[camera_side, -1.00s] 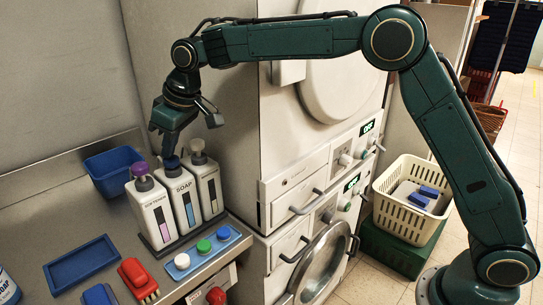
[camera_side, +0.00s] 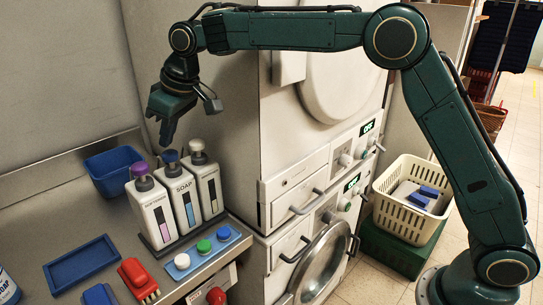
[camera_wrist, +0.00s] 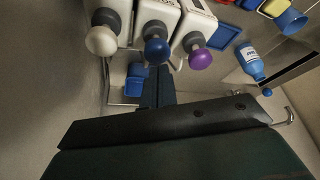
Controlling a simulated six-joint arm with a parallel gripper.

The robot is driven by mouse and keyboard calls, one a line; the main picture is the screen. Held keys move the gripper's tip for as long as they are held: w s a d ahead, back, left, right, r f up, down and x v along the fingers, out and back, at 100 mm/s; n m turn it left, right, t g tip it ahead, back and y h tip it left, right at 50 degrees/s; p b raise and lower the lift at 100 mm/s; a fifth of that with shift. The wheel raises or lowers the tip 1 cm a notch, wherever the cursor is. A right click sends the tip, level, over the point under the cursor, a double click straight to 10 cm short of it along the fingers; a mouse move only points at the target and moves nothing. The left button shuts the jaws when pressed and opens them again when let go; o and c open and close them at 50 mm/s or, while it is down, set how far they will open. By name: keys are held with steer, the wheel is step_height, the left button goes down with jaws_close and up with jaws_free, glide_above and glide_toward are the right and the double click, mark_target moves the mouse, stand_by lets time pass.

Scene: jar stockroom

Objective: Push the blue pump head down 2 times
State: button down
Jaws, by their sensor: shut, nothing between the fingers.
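The blue pump head (camera_side: 170,156) tops the middle white dispenser (camera_side: 181,193), labelled SOAP. It stands upright between a purple-headed dispenser (camera_side: 152,210) on the left and a white-headed one (camera_side: 208,183) on the right. My gripper (camera_side: 166,140) is shut and empty, pointing down just above the blue head; a small gap seems to show. In the wrist view, the blue head (camera_wrist: 156,51) lies beyond the shut fingers (camera_wrist: 157,88), with the purple head (camera_wrist: 200,59) and the white head (camera_wrist: 101,41) to either side.
A blue bin (camera_side: 113,171) stands behind the dispensers. In front are a tray (camera_side: 196,254) with blue, green and white knobs, a red brush (camera_side: 138,278) and an empty blue tray (camera_side: 81,264). The white machine (camera_side: 240,140) rises close on the right.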

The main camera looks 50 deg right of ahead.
steer(key=shift+r, duration=0.1)
stand_by(0.3)
steer(key=shift+r, duration=2.9)
steer(key=shift+s, duration=0.1)
steer(key=n+t, duration=0.2)
steer(key=n, duration=0.3)
glide_toward(172, 153)
step_height(172, 153, up, 3)
steer(key=s, duration=0.3)
steer(key=s+d+f+m, duration=0.2)
steer(key=s+d, duration=0.4)
steer(key=s, duration=0.4)
steer(key=s+d+f+m+h, duration=0.1)
steer(key=s+d+m, duration=0.4)
steer(key=s, duration=0.6)
steer(key=s+d+f+m+h, duration=0.1)
steer(key=s+d+f+m, duration=0.3)
steer(key=s+d, duration=0.5)
steer(key=shift+s, duration=0.7)
